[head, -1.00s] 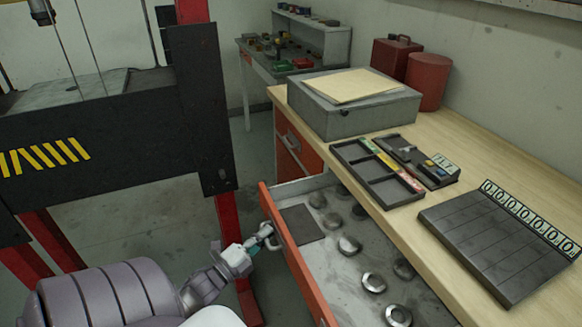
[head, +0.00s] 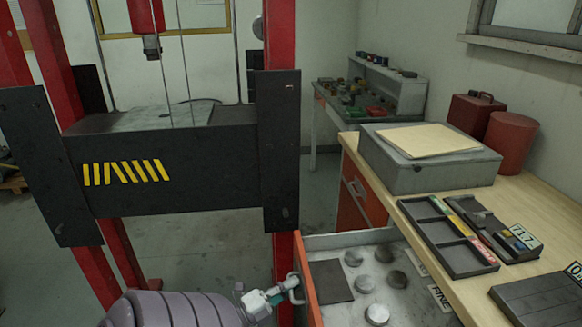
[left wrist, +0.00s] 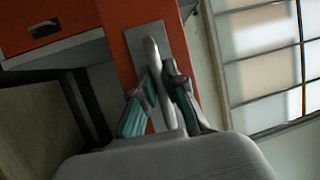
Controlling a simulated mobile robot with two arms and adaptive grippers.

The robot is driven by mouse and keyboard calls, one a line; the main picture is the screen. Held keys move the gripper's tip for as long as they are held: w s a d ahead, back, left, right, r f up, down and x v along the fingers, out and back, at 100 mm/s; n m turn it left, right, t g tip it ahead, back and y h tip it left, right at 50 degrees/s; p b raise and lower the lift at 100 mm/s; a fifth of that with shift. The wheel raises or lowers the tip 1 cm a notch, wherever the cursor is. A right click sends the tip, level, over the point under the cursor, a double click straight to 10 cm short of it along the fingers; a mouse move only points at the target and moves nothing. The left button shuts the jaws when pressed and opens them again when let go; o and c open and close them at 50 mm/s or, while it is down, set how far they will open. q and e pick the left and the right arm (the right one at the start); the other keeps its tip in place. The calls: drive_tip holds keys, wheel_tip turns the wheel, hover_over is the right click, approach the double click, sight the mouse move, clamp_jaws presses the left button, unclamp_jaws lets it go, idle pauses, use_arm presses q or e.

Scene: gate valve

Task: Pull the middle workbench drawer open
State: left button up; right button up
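An orange-fronted workbench drawer (head: 312,290) stands pulled out from under the bench top. A dark flat plate and several round metal pieces lie inside it. Its light metal handle (head: 295,287) is on the outer face. My left gripper (head: 277,295) is at this handle, coming from the left. In the left wrist view, the handle bar (left wrist: 153,58) runs between the two teal-padded fingers (left wrist: 158,100), which close in on it from both sides. Whether this is the middle drawer cannot be told from the head view. My right gripper is not in view.
The wooden bench top (head: 560,210) holds a grey box (head: 430,165), a dark divided tray (head: 445,240) and red containers (head: 511,140). A black and red press frame (head: 280,150) stands close left of the drawer. A closed orange drawer front (head: 352,205) lies farther back.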

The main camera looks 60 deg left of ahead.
use_arm(q)
drive_tip(key=o, duration=0.4)
drive_tip(key=s, duration=0.4)
drive_tip(key=s+f, duration=0.1)
drive_tip(key=s, duration=0.3)
drive_tip(key=s+f, duration=0.1)
drive_tip(key=s, duration=0.3)
